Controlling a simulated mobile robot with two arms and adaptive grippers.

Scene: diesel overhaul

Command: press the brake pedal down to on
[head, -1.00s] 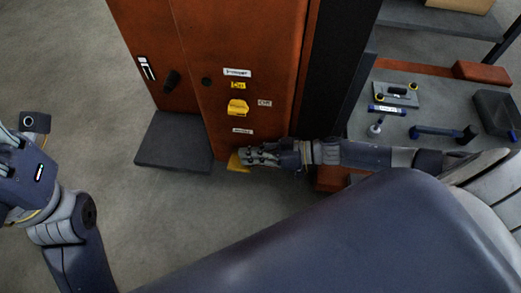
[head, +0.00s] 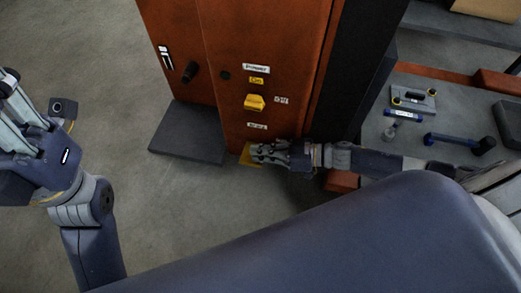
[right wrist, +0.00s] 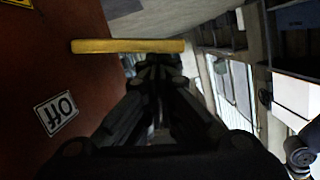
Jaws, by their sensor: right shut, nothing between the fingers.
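The yellow brake pedal (head: 246,156) sticks out low on the front of the orange cabinet (head: 220,60), just below a small white label (head: 257,126). My right gripper (head: 257,152) is shut and empty, its fingers over the pedal and hiding part of it. In the right wrist view the pedal is a level yellow bar (right wrist: 110,46) just beyond the shut fingertips (right wrist: 155,64). I cannot tell whether they touch. My left gripper (head: 12,95) is at the left edge, far from the pedal and partly cut off.
A dark step plate (head: 190,133) lies left of the pedal. A grey bench (head: 455,110) with several tools stands right. An OFF label (right wrist: 57,112) shows in the right wrist view.

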